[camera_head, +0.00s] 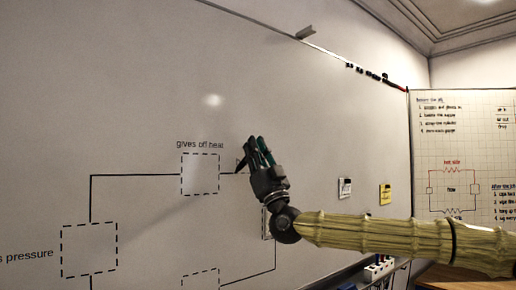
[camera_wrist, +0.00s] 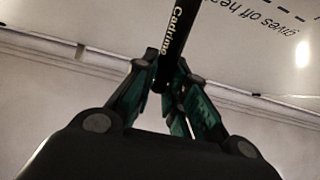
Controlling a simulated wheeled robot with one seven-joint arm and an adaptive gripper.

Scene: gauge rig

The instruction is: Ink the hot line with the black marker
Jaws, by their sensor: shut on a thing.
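The black marker (camera_head: 242,158) is held in my gripper (camera_head: 262,152) in front of the whiteboard (camera_head: 140,90). Its lower end is close to the board, by the right end of a short line leaving the dashed box (camera_head: 200,174) under "gives off heat". I cannot tell whether the tip touches. In the wrist view the dark marker (camera_wrist: 177,40), lettered "Cadrine", stands between the green-and-black fingers of my gripper (camera_wrist: 168,88). A drawn line (camera_head: 275,256) shows below my gripper; the stretch between is partly hidden by my gripper and wrist.
A white card (camera_head: 344,187) and a yellow card (camera_head: 385,194) are on the board to the right. A gridded chart (camera_head: 465,150) stands beyond. A holder (camera_head: 379,268) sits low at the board's edge. Small dark items (camera_head: 365,72) line the top rail.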

